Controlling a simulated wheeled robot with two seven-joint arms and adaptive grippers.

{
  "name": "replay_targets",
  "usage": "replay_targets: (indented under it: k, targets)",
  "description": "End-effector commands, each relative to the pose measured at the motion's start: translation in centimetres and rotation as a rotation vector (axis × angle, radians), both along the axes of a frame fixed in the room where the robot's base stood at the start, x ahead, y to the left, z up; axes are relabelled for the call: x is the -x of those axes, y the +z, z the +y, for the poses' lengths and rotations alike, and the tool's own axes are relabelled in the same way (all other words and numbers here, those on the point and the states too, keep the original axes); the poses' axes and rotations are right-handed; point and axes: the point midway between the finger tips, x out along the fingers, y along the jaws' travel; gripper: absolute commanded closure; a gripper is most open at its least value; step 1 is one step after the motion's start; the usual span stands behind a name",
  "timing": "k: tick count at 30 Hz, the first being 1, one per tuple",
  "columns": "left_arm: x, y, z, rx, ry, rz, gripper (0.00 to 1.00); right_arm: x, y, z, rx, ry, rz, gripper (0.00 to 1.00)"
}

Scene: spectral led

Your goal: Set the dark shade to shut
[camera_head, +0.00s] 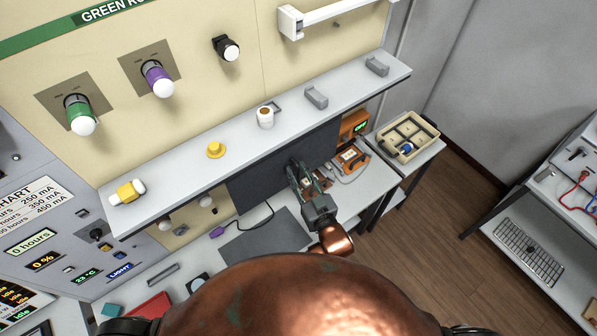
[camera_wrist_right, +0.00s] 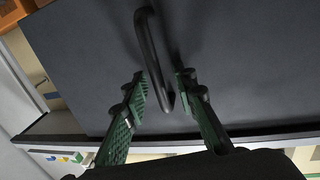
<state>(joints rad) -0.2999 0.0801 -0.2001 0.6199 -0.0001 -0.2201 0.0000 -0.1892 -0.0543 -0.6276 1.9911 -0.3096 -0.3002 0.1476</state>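The dark shade (camera_head: 262,183) is a flat dark grey panel below the long shelf in the head view. In the right wrist view the shade (camera_wrist_right: 85,65) fills most of the picture, and its black bar handle (camera_wrist_right: 151,55) stands out from it. My right gripper (camera_head: 301,172) is in front of the shade. In the wrist view its green fingers (camera_wrist_right: 161,88) are apart, one on each side of the handle's end, with gaps visible. Part of the shade is hidden behind the gripper in the head view. My left gripper is not in view.
The grey shelf (camera_head: 190,168) above the shade holds a yellow knob-like piece (camera_head: 216,150) and a white cup (camera_head: 265,118). An orange device (camera_head: 352,124) and a beige divided tray (camera_head: 409,137) are to the right. A dark mat (camera_head: 262,238) lies on the bench below.

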Motion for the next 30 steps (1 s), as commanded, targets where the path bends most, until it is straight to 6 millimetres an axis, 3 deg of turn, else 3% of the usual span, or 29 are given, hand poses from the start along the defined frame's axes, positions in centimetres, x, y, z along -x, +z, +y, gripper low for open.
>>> replay_targets:
  k: [10, 24, 30]
  targets:
    - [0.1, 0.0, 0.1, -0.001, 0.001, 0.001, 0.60, 0.9, -0.1, -0.5, 0.001, -0.001, 0.002, 0.74]
    - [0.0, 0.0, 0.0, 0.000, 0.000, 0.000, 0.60, 8.8, -0.1, -4.5, 0.000, -0.001, 0.003, 0.74]
    - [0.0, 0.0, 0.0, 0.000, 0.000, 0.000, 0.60, 10.4, -0.1, -5.3, 0.000, -0.001, 0.001, 0.74]
